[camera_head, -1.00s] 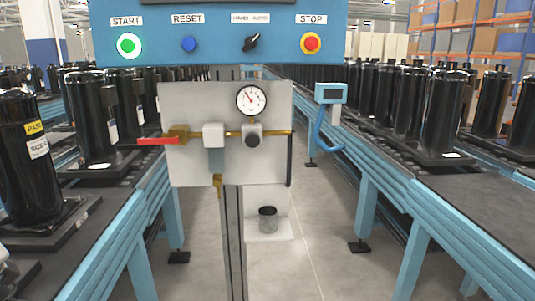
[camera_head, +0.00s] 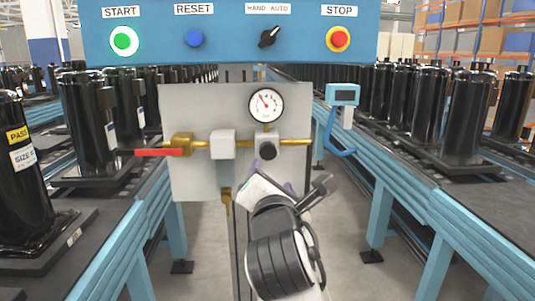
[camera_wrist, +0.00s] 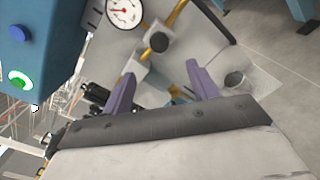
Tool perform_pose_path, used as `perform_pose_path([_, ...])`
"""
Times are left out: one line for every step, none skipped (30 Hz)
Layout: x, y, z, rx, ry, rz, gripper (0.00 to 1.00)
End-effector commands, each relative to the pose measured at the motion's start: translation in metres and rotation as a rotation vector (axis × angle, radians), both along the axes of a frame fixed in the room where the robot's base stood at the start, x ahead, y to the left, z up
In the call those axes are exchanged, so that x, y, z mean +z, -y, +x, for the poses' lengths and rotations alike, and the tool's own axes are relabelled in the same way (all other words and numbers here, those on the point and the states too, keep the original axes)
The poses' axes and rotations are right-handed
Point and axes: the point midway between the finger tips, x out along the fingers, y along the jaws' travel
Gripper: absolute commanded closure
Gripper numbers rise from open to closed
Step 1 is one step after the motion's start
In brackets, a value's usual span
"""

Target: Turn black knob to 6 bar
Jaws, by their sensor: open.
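The black knob (camera_head: 267,151) sits on the front of a light regulator block on the grey panel (camera_head: 190,110), below the round white gauge (camera_head: 266,105). The gauge's red needle points up and left; its numbers are too small to read. My gripper (camera_head: 257,167) is just below the knob in the head view, partly hidden by my own wrist. In the wrist view my gripper (camera_wrist: 161,74) has its two purple fingers wide apart and empty. The knob (camera_wrist: 159,42) shows beyond the fingertips, between them and apart from them. The gauge (camera_wrist: 124,11) is at the top.
A red lever (camera_head: 158,153) sticks out left on the brass pipe. The blue control box (camera_head: 225,45) with buttons overhangs the panel. A blue handheld device (camera_head: 343,95) hangs at right. Blue conveyor frames with black compressors line both sides.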

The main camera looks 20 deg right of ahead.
Motion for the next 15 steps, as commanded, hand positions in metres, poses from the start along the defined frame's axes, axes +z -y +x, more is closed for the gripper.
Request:
perform_pose_path([0.003,0.001,0.001,-0.001,-0.003,0.001,0.41])
perform_pose_path([0.003,0.001,0.002,0.0,-0.004,0.002,0.41])
perform_pose_path([0.004,0.002,0.004,0.001,-0.005,0.004,0.41])
perform_pose_path([0.005,0.002,0.005,0.002,-0.005,0.004,0.41])
perform_pose_path([0.005,0.003,0.007,0.002,-0.006,0.004,0.41])
perform_pose_path([0.006,0.004,0.009,0.002,-0.005,0.005,0.41])
perform_pose_path([0.006,0.005,0.01,0.002,-0.005,0.006,0.41])
perform_pose_path([0.006,0.005,0.011,0.002,-0.006,0.006,0.41])
perform_pose_path([0.006,0.005,0.013,0.004,-0.006,0.006,0.41])
perform_pose_path([0.006,0.006,0.014,0.002,-0.006,0.006,0.41])
perform_pose_path([0.006,0.007,0.015,0.002,-0.005,0.006,0.41])
perform_pose_path([0.006,0.007,0.017,0.002,-0.006,0.006,0.41])
perform_pose_path([0.006,0.007,0.018,0.003,-0.005,0.007,0.41])
perform_pose_path([0.006,0.007,0.019,0.003,-0.005,0.006,0.41])
perform_pose_path([0.006,0.008,0.02,0.002,-0.004,0.006,0.41])
